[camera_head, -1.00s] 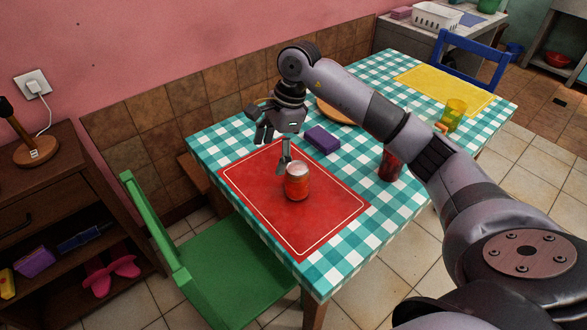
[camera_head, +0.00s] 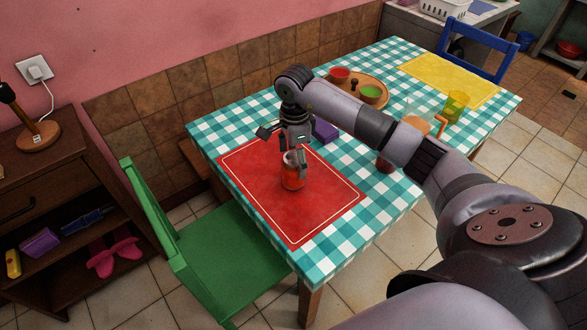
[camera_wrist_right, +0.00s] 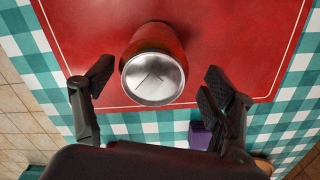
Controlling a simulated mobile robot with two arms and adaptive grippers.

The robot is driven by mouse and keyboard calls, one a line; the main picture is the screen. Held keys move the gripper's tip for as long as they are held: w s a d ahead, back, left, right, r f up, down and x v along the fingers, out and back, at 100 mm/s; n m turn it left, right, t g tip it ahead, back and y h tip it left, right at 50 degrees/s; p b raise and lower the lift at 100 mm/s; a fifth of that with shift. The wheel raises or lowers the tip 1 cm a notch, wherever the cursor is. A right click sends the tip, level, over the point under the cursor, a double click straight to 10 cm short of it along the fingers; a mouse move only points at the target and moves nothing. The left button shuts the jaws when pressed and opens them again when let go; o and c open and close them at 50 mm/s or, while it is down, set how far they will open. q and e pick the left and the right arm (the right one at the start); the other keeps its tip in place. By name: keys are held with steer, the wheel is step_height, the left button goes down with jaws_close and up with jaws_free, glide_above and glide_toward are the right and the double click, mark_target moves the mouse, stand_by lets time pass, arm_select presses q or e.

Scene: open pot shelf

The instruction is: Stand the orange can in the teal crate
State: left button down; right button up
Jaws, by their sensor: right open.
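The orange can (camera_head: 292,180) stands upright on the red placemat (camera_head: 320,215) on the checked table; its silver top (camera_wrist_right: 153,78) faces the right wrist camera. My right gripper (camera_head: 284,155) is open just above and behind the can in the head view, hiding part of its top. In the right wrist view, the fingers of this gripper (camera_wrist_right: 158,84) are spread to either side of the can's top, with a gap on each side. My left gripper is not in view.
A purple block (camera_head: 326,131) lies behind the gripper. A dark red cup (camera_head: 384,166) is partly hidden by my right arm. A round wooden tray (camera_head: 350,83) with bowls, a jug (camera_head: 418,112) and a yellow cup (camera_head: 456,105) stand farther back. A green chair (camera_head: 225,265) is at the near left.

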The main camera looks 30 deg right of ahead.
steer(key=f, duration=0.1)
steer(key=f+p, duration=0.1)
steer(key=f, duration=0.1)
steer(key=a+f, duration=0.1)
steer(key=f, duration=0.1)
steer(key=shift+s, duration=0.3)
steer(key=shift+f, duration=0.25)
steer(key=shift+c, duration=0.4)
steer(key=c, duration=1.1)
steer(key=shift+o, duration=0.2)
steer(key=shift+w+r, duration=0.1)
steer(key=shift+r, duration=0.05)
